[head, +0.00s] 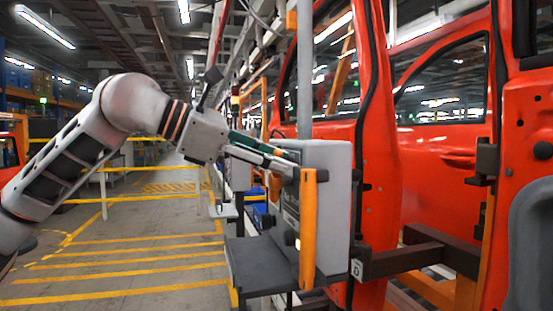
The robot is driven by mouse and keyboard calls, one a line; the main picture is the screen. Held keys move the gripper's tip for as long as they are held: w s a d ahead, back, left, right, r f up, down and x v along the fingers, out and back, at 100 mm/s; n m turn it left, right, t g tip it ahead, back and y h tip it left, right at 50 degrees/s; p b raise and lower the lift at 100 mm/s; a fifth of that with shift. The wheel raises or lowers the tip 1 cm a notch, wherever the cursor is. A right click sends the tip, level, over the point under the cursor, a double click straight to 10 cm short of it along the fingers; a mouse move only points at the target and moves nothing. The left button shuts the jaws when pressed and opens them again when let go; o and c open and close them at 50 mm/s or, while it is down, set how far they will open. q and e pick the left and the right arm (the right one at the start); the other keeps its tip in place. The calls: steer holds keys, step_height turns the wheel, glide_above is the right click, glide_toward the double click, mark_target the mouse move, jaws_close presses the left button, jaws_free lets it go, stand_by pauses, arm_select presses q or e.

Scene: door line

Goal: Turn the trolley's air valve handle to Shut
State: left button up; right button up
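An orange bar handle (308,228) stands upright at the front of a grey box (333,190) on the trolley. I take it for the air valve handle. The box's left face has a dark label whose text is too small to read. My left gripper (292,165) reaches in from the left, with its fingers pointing right. Its tips are at the upper end of the orange handle, by the box's top edge. I cannot tell whether they touch the handle, or whether the fingers are open or shut. My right gripper is not in view.
A dark grey shelf (255,264) juts out below the box. A red car body (385,160) with open door frames stands close behind and to the right. A dark beam (415,257) extends right from the box. The yellow-striped floor (140,262) at left is clear.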

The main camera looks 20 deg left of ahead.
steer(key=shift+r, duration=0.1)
arm_select(q)
jaws_close()
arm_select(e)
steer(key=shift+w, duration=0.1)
